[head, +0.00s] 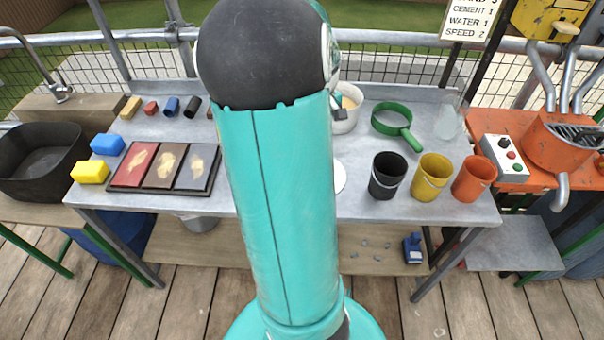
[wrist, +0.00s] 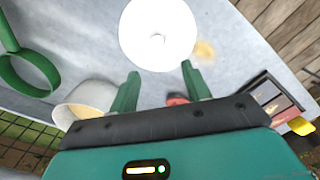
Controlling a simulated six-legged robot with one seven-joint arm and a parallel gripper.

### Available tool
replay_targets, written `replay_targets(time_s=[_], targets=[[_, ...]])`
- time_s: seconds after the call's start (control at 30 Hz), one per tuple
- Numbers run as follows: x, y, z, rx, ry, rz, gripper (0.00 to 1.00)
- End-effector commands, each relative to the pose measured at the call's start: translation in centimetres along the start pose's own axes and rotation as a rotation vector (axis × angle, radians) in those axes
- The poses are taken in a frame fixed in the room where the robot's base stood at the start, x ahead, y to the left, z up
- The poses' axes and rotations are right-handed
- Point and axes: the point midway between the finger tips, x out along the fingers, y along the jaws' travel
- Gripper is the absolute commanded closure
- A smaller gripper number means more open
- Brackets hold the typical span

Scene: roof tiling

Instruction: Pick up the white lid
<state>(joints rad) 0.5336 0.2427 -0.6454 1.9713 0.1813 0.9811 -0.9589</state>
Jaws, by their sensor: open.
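The white lid (wrist: 150,20) is a round disc with a small mark or knob at its middle. It lies just beyond my fingertips in the wrist view. In the head view only its right edge (head: 341,178) shows on the grey table, beside my arm, which hides the rest. My gripper (wrist: 160,70) has its two green fingers spread apart, with nothing between them. A gap seems to remain between the fingertips and the lid. My arm hides most of the gripper in the head view.
A white pot (head: 350,119) and a green sieve (head: 385,131) stand behind the lid. Black (head: 384,188), yellow (head: 428,186) and orange (head: 472,179) buckets stand to its right. A tray of coloured panels (head: 126,186) lies left. Bare table surrounds the lid's right side.

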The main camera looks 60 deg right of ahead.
Motion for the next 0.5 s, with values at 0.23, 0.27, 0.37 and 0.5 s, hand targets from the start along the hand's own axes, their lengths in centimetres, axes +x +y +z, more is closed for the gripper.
replay_targets(time_s=[0.23, 0.27, 0.37, 0.5], targets=[[1.8, 1.1, 1.0, 0.012, -0.008, 0.0, 0.52], [2.3, 1.1, 1.1, 0.013, -0.009, 0.001, 0.52], [4.4, 1.3, 1.3, 0.016, -0.01, 0.0, 0.52], [7.0, 1.3, 1.3, 0.014, -0.009, 0.001, 0.52]])
